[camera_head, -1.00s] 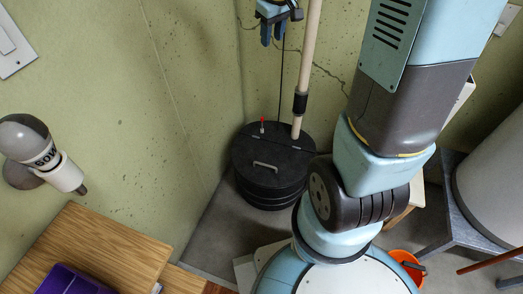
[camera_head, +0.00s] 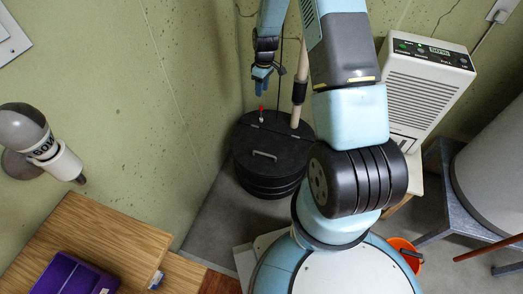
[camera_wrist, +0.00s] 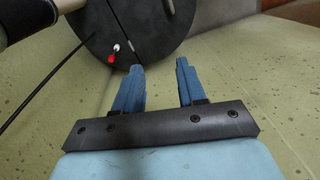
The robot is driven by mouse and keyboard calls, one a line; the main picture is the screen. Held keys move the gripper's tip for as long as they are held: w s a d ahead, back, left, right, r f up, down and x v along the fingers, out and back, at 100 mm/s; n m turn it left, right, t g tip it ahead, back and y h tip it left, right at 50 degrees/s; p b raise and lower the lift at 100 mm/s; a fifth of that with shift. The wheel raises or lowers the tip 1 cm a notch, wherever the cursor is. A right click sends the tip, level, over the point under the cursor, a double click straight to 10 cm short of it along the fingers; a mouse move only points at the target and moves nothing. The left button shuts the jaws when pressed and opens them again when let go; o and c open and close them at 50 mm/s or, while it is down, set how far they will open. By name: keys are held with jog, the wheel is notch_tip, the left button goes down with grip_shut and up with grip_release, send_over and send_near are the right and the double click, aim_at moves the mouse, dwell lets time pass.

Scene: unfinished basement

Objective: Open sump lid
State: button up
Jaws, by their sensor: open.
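The sump lid (camera_head: 285,149) is a black round cover with a seam across it, closed on a ribbed black basin in the corner. A light grey handle (camera_head: 265,155) sits on its front part. A small red-and-white piece (camera_head: 262,114) stands near the lid's back left edge. My gripper (camera_head: 261,88) is open and empty, above the back left edge of the lid and apart from it. In the wrist view my gripper's blue fingers (camera_wrist: 158,79) are spread, with the lid (camera_wrist: 150,25) beyond them and the red-and-white piece (camera_wrist: 112,58) to their upper left.
A pale pipe (camera_head: 299,92) rises from the lid's back, right of my gripper. A dehumidifier (camera_head: 420,85) stands to the right, with an orange bucket (camera_head: 402,247) below. A wooden table (camera_head: 95,240) with a purple bin (camera_head: 75,275) is at front left. Walls close in behind.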

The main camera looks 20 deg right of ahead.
jog(key=n+g, duration=0.2)
send_over(261, 150)
jog(key=s, duration=0.2)
jog(key=w+d+x, duration=0.1)
jog(key=w+x, duration=0.1)
jog(key=x, duration=0.9)
jog(key=w+f+x, duration=0.1)
jog(key=w+x, duration=0.1)
jog(key=x, duration=2.1)
jog(key=shift+w+d+f, duration=0.15)
jog(key=shift+f, duration=0.1)
grip_shut()
